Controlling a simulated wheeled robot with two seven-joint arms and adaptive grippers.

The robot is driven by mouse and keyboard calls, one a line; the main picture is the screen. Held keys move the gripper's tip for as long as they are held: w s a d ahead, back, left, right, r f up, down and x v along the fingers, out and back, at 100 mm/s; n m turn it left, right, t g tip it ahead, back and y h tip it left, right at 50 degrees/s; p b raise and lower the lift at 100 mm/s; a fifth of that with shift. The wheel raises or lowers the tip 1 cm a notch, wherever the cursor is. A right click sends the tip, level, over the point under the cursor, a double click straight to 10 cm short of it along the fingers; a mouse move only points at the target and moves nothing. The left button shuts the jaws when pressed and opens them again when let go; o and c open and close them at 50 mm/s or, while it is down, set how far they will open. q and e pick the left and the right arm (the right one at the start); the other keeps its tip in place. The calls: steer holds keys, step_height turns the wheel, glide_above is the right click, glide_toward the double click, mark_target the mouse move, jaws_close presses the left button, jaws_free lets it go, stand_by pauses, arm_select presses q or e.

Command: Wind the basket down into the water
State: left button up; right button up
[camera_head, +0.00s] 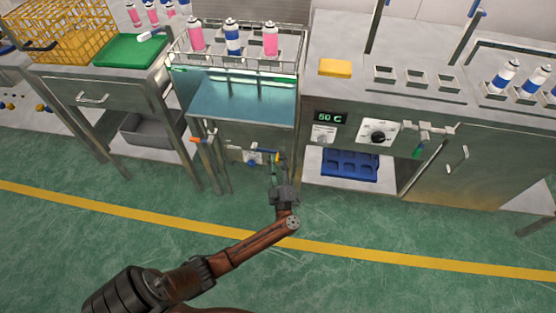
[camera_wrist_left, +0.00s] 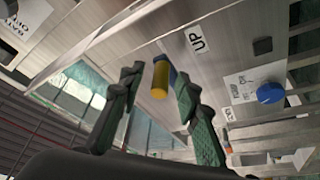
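The wire basket (camera_head: 237,64) holds pink and blue spray cans and hangs above the water (camera_head: 240,98) in the open tank. A crank with a blue part and a yellow grip (camera_head: 277,157) sits low on the tank front. My left gripper (camera_head: 275,176) is just below and in front of it. In the left wrist view, the yellow grip (camera_wrist_left: 160,80) stands between the spread fingers of my left gripper (camera_wrist_left: 157,85), with gaps visible on both sides. An "UP" label (camera_wrist_left: 197,43) is on the panel beside it. My right gripper is not in view.
A control panel reading 50 C (camera_head: 330,118) is to the right, with a yellow sponge-like block (camera_head: 335,68) above. A blue tray (camera_head: 350,164) lies on the lower shelf. A blue knob (camera_wrist_left: 270,93) is near the crank. The green floor in front is clear.

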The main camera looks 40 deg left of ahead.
arm_select(q)
steer(key=shift+c, duration=0.6)
jaws_close()
